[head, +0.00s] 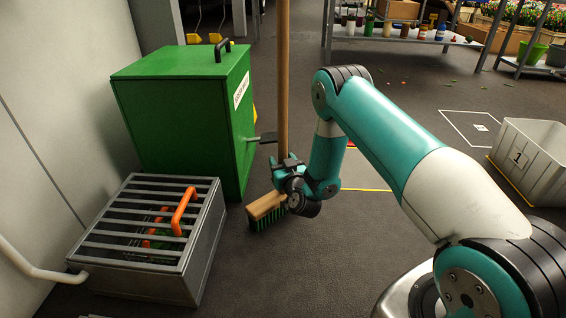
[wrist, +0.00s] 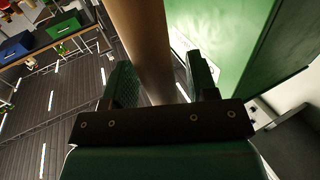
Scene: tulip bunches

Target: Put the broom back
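The broom has a long wooden handle (head: 284,70) standing about upright and a wooden head (head: 263,206) with green bristles low by the floor. My gripper (head: 287,165) is at the lower handle, just above the head. In the wrist view, the handle (wrist: 143,45) runs between the two fingers of my gripper (wrist: 162,82), with gaps showing beside it, so the fingers look open around it. A dark bracket (head: 262,137) sticks out from the green cabinet (head: 185,125) towards the handle. I cannot tell whether it holds the handle.
A metal grated box (head: 205,240) with an orange-handled tool (head: 183,210) stands at the left, in front of the cabinet. A grey crate (head: 530,160) is at the right. Shelves (head: 400,40) with bottles stand at the back. The middle floor is clear.

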